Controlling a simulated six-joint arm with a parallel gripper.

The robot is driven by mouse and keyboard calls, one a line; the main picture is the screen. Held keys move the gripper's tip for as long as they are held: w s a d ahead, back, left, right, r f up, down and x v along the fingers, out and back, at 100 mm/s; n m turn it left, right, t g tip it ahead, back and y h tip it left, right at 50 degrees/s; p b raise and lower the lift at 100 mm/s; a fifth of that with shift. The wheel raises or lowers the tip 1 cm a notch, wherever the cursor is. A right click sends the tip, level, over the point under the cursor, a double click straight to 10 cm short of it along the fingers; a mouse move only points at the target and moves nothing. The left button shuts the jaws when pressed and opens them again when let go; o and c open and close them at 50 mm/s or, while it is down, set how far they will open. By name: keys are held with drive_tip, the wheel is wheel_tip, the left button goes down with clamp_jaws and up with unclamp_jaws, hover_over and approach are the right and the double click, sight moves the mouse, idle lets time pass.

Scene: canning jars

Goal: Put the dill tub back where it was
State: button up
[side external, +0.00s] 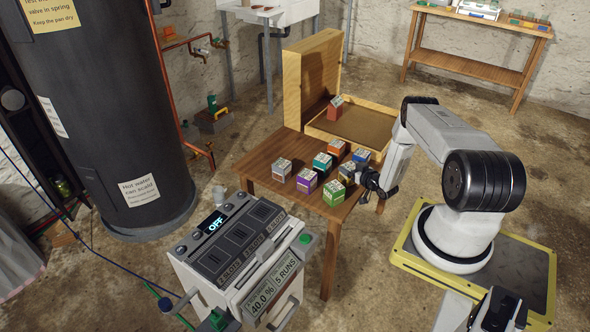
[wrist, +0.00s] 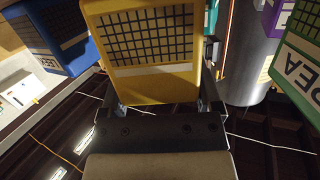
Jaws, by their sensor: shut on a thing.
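My gripper (side external: 369,182) is at the right edge of the wooden table, beside the yellow tub. In the wrist view my gripper (wrist: 160,106) has its fingers on either side of a yellow tub (wrist: 152,84) with a gridded label, shut on it. The yellow tub also shows in the side view (side external: 346,172), among other tubs. Its name is not readable, and I cannot tell which tub is the dill one. Whether it touches the table is unclear.
A green tub (side external: 334,194) marked PEA and a blue tub (side external: 361,157) stand close to the yellow one. Purple (side external: 306,181), teal (side external: 322,162) and other tubs share the table (side external: 262,158). A red tub (side external: 335,108) is in the open wooden case (side external: 306,75), whose floor is mostly bare.

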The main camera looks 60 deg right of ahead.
sight(351, 166)
drive_tip(key=shift+a+f, duration=0.3)
drive_tip(key=shift+f, duration=0.45)
drive_tip(key=o, duration=1.1)
drive_tip(key=shift+s+r, duration=0.1)
drive_tip(key=shift+s, duration=0.1)
drive_tip(key=shift+s+r, duration=0.15)
drive_tip(key=shift+s, duration=0.1)
drive_tip(key=shift+s+a+r, duration=0.2)
drive_tip(key=shift+s+r, duration=0.7)
drive_tip(key=shift+s, duration=0.1)
drive_tip(key=shift+r, duration=3.35)
